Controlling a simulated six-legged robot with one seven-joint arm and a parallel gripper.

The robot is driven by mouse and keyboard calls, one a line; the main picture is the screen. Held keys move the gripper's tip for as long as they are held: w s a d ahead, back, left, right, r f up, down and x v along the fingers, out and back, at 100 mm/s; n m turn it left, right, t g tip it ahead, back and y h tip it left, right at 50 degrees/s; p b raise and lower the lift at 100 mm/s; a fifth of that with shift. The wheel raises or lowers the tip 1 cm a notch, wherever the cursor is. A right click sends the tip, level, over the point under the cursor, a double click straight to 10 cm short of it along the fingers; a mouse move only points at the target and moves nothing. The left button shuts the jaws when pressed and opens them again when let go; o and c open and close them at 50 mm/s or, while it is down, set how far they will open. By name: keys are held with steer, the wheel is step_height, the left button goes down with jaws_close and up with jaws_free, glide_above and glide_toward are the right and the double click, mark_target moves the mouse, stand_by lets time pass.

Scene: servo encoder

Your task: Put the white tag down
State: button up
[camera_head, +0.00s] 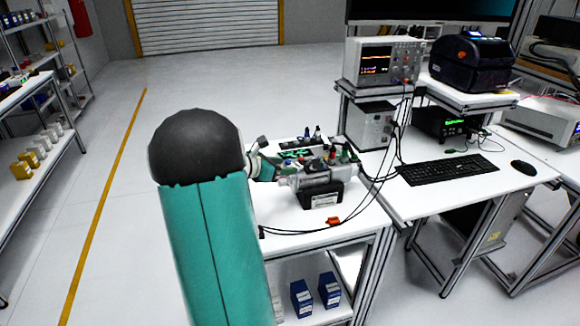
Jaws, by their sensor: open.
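My own teal arm with its black rounded joint fills the left middle and hides much of the workbench. My gripper (264,158) shows only in part past the right side of that joint, at the bench's left edge; it is open. The grey servo motor (318,178) sits beside it to the right on a black block (323,195). A white label shows on the block's front; I cannot tell whether it is the white tag. I cannot make out a loose tag on the bench or at the gripper.
The white workbench (348,218) carries an orange clip (333,221) on a cable in front of the motor. A dark tray (300,148) with small parts lies behind. An oscilloscope (384,62), a label printer (470,62) and a keyboard (447,169) stand to the right.

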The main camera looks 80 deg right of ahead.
steer(key=v, duration=0.8)
steer(key=shift+a, duration=0.15)
steer(key=w+a+r+m+t+y, duration=0.15)
steer(key=w+a, duration=0.25)
steer(key=a, duration=0.5)
steer(key=w+a+r+m+t+y, duration=0.1)
steer(key=w+a+m+t, duration=0.2)
steer(key=a, duration=0.5)
steer(key=w+a+r+m+t+y, duration=0.1)
steer(key=w+a+m+t, duration=0.2)
steer(key=a, duration=0.6)
steer(key=s+a+r+m+t+y, duration=0.1)
steer(key=a+m+t+y, duration=0.2)
steer(key=a, duration=2.4)
steer(key=t+y, duration=0.3)
steer(key=y, duration=0.1)
steer(key=shift+s+a+r, duration=0.15)
steer(key=shift+s+a, duration=0.1)
steer(key=shift+a, duration=0.15)
